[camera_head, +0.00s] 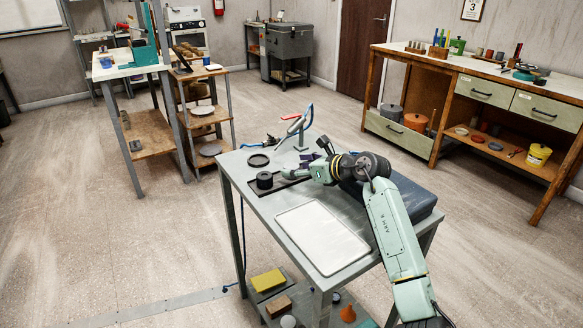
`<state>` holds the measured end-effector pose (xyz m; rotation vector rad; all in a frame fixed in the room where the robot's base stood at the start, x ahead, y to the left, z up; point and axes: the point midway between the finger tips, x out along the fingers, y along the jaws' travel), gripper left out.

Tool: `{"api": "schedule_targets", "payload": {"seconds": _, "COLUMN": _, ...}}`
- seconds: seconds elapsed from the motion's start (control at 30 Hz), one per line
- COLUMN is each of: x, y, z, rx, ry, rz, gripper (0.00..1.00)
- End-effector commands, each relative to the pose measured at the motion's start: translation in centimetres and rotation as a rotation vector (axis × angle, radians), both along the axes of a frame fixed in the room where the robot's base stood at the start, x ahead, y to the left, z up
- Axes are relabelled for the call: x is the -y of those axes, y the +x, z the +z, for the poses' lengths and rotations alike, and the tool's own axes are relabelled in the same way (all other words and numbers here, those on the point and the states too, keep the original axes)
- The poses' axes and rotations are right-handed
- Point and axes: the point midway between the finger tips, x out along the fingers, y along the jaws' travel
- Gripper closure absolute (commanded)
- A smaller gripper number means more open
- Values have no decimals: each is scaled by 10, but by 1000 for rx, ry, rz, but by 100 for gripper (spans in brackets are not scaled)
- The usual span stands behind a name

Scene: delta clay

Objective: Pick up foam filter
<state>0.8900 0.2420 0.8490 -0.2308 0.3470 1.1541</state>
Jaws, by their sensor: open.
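A short black cylinder (264,181), which may be the foam filter, stands upright on a dark flat tray (284,190) at the left of the grey table. It is too small to tell its material. My gripper (289,174) is just right of the cylinder, low over the tray, and seems apart from it. It is open; the fingers are small and partly hidden by my own arm, which reaches in from the lower right. Nothing shows between the fingers.
A black round dish (258,160) lies behind the cylinder. A hose-fed stand (301,135) rises at the table's back edge. A white-topped tray (322,238) fills the front, and a dark case (413,199) sits right. A yellow block (268,280) lies on the lower shelf.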

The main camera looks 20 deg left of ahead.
Motion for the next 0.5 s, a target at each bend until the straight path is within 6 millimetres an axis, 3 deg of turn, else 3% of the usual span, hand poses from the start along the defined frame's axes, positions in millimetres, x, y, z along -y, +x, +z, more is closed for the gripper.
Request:
{"api": "schedule_targets", "payload": {"seconds": 0.2, "x": -23, "y": 9, "z": -9, "rx": -2, "ry": 0, "rz": 0, "gripper": 40}}
{"api": "schedule_targets", "payload": {"seconds": 0.5, "x": -24, "y": 10, "z": -10, "rx": -1, "ry": 0, "rz": 0, "gripper": 43}}
